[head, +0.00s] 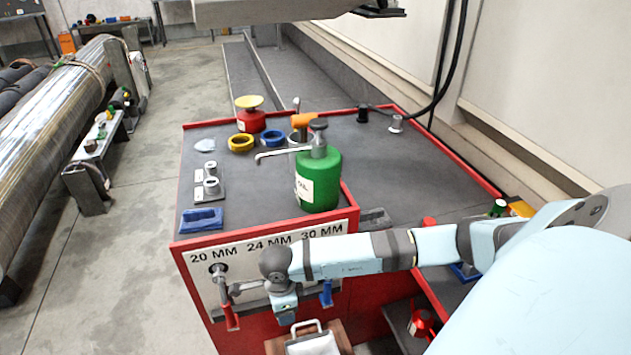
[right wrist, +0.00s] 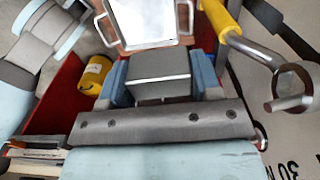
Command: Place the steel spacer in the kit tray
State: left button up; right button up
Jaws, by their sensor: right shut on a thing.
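The steel spacer (right wrist: 158,75) is a grey block between the two blue fingers of my right gripper (right wrist: 163,82) in the right wrist view. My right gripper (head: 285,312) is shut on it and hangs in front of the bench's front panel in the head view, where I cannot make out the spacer. The kit tray (right wrist: 143,40), pale with raised handles, lies just beyond the spacer in the right wrist view. In the head view the tray (head: 314,345) is at the bottom edge, partly cut off, on a brown support. The spacer appears apart from the tray. My left gripper is not in view.
The red bench (head: 375,160) carries a green oil can (head: 318,180) near its front edge. Wrenches hang on the size-marked panel, including a red-handled one (head: 231,316) and a yellow-handled one (right wrist: 222,18) close to my right gripper. A yellow can (right wrist: 95,75) stands left of the fingers.

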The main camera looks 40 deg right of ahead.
jog(key=s+d+f+m, duration=0.3)
jog(key=s+f+m, duration=0.2)
jog(key=s+m, duration=0.3)
jog(key=shift+m, duration=0.6)
jog(key=f, duration=0.5)
jog(key=f+b, duration=0.1)
jog(key=f, duration=0.4)
jog(key=f+b, duration=0.1)
jog(key=f, duration=0.5)
jog(key=shift+w+d+f, duration=0.1)
jog(key=shift+w, duration=0.2)
notch_tip(320, 180, down, 4)
jog(key=shift+r+b, duration=0.2)
jog(key=shift+b, duration=0.3)
jog(key=shift+f, duration=0.35)
jog(key=o, duration=1.2)
pick_arm(q)
jog(key=p, duration=0.2)
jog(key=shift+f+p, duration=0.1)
jog(key=shift+p, duration=0.25)
pick_arm(e)
jog(key=shift+o, duration=0.2)
notch_tip(320, 180, up, 12)
jog(key=shift+r, duration=0.2)
